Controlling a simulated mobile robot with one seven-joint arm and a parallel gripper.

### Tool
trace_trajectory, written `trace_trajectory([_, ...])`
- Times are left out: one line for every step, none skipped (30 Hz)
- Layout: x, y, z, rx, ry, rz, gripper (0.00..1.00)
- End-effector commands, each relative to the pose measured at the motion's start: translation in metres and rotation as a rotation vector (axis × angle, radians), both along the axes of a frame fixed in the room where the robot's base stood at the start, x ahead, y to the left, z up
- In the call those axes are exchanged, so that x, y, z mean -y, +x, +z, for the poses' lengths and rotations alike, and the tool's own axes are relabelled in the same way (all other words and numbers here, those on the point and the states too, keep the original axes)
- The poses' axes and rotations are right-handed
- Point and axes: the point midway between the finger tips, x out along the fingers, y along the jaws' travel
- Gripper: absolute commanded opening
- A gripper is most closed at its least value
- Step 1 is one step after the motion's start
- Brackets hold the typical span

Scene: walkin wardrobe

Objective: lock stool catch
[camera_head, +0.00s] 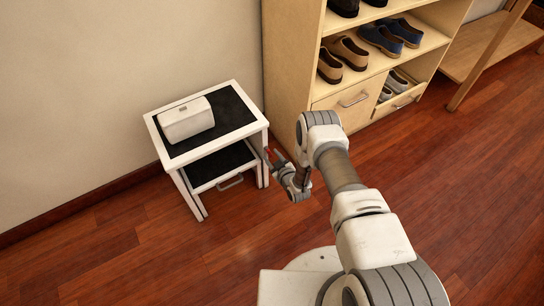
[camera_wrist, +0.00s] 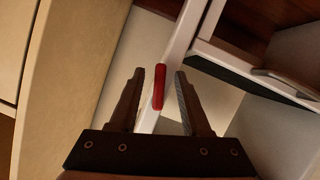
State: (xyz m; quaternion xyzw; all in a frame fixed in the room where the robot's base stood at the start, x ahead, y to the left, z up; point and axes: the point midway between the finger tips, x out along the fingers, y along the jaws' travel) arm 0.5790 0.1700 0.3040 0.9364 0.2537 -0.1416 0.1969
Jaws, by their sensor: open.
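The stool (camera_head: 151,122) is a small white frame with a black top and a lower black step, standing against the wall at the left. The catch (camera_wrist: 158,87) is a short red lever on a white leg of the stool (camera_wrist: 182,42) in the wrist view. My gripper (camera_wrist: 159,76) is open, with one finger on each side of the red catch. I cannot tell whether either finger touches it. In the head view my gripper (camera_head: 277,158) is at the stool's right side, and the catch is small and hard to make out there.
A white box (camera_head: 186,120) rests on the stool's top. A grey handle (camera_head: 230,182) shows on the stool's front below the lower step. A wooden shoe cabinet (camera_head: 287,75) stands close to the right of the stool. The wooden floor (camera_head: 130,255) in front is clear.

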Motion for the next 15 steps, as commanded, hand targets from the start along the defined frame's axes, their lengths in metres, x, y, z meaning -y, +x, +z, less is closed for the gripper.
trace_trajectory([0.0,0.0,-0.0001,0.0,0.0,0.0,0.47])
trace_trajectory([0.0,0.0,-0.0001,0.0,0.0,0.0,0.46])
trace_trajectory([0.0,0.0,-0.0001,0.0,0.0,0.0,0.39])
trace_trajectory([0.0,0.0,-0.0001,0.0,0.0,0.0,0.33])
trace_trajectory([0.0,0.0,-0.0001,0.0,0.0,0.0,0.28])
trace_trajectory([0.0,0.0,-0.0001,0.0,0.0,0.0,0.2])
trace_trajectory([0.0,0.0,-0.0001,0.0,0.0,0.0,0.15])
trace_trajectory([0.0,0.0,-0.0001,0.0,0.0,0.0,0.1])
trace_trajectory([0.0,0.0,0.0,0.0,0.0,0.0,0.03])
trace_trajectory([0.0,0.0,-0.0001,0.0,0.0,0.0,0.0])
trace_trajectory([0.0,0.0,0.0,0.0,0.0,0.0,0.0])
trace_trajectory([0.0,0.0,0.0,0.0,0.0,0.0,0.0])
trace_trajectory([0.0,0.0,0.0,0.0,0.0,0.0,0.0])
trace_trajectory([0.0,0.0,0.0,0.0,0.0,0.0,0.0])
trace_trajectory([0.0,0.0001,0.0,0.0,0.0,0.0,0.0])
